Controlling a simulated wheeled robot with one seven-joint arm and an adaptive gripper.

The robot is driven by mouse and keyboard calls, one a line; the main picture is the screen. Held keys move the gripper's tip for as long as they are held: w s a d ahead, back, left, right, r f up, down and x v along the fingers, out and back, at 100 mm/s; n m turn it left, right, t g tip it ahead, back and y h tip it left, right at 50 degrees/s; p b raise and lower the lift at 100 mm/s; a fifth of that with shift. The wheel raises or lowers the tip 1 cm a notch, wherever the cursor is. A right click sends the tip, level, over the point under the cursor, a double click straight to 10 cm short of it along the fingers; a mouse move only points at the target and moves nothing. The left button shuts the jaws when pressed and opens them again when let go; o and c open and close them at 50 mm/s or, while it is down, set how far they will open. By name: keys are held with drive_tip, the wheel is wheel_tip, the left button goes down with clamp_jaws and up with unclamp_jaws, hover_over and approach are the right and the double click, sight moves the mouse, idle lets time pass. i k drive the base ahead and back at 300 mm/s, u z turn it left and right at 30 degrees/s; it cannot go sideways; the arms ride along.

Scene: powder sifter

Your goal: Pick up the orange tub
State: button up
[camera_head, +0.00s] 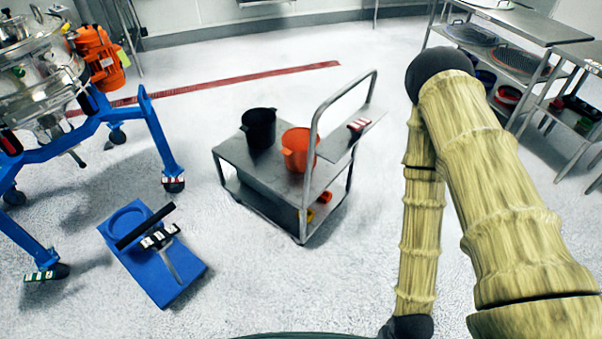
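The orange tub (298,150) stands upright on the top shelf of a grey metal cart (236,158), near the middle of the view. Part of its right side is behind the cart's tubular handle. A black tub (259,128) stands just left of and behind it on the same shelf. My arm, with a yellowish bamboo-like look, fills the right side of the view. My gripper does not show, so its opening and any hold are hidden.
A blue wheeled frame (156,133) carrying the sifter stands at left. A blue platform (165,272) lies on the floor before it. Steel shelving (535,25) stands at upper right. The cart's lower shelf holds small yellow and red items. Open floor (390,60) lies behind the cart.

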sight(295, 140)
drive_tip(key=u, duration=1.25)
drive_tip(key=i, duration=1.25)
drive_tip(key=z, duration=0.55)
